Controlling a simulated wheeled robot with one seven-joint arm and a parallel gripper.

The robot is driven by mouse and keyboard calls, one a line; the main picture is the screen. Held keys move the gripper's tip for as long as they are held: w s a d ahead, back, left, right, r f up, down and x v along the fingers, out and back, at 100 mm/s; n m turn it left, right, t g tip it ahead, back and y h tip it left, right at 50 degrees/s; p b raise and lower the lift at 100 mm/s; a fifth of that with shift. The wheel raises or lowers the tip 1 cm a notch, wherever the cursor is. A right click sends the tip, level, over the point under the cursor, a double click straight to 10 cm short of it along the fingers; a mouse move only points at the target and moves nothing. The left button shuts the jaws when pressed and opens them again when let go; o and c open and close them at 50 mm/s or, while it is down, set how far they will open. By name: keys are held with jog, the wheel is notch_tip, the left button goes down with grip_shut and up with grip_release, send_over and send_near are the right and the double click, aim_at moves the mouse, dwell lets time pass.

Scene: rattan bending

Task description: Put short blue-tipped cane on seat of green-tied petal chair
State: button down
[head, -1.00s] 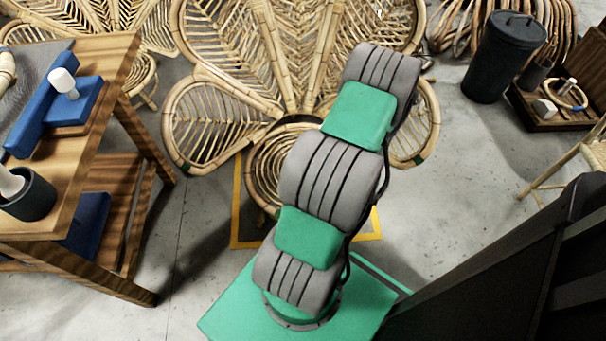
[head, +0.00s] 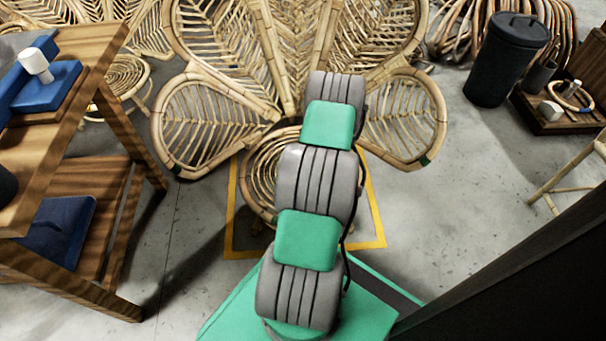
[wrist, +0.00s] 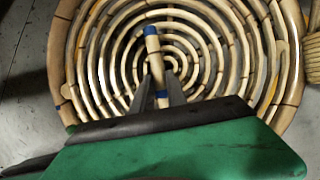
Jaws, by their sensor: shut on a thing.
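In the wrist view my gripper (wrist: 159,88) is shut on the short blue-tipped cane (wrist: 153,52). The cane's blue end points away, and another blue band shows near the fingertips. The round, spiral-wound seat (wrist: 95,62) of the petal chair lies beyond the cane; I cannot tell whether the cane touches it. In the head view the petal chair (head: 262,60) stands ahead, with a green tie (head: 425,160) on its right petal. Its seat (head: 262,170) is partly hidden by my arm, and my gripper is hidden there.
A yellow floor outline (head: 372,215) surrounds the seat. A black bin (head: 503,60) and a low wooden tray (head: 550,125) stand at right. Bare floor lies right of the chair.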

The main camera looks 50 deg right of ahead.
jog(key=shift+f, duration=0.25)
jog(key=shift+f, duration=0.2)
jog(key=c, duration=1.3)
grip_release()
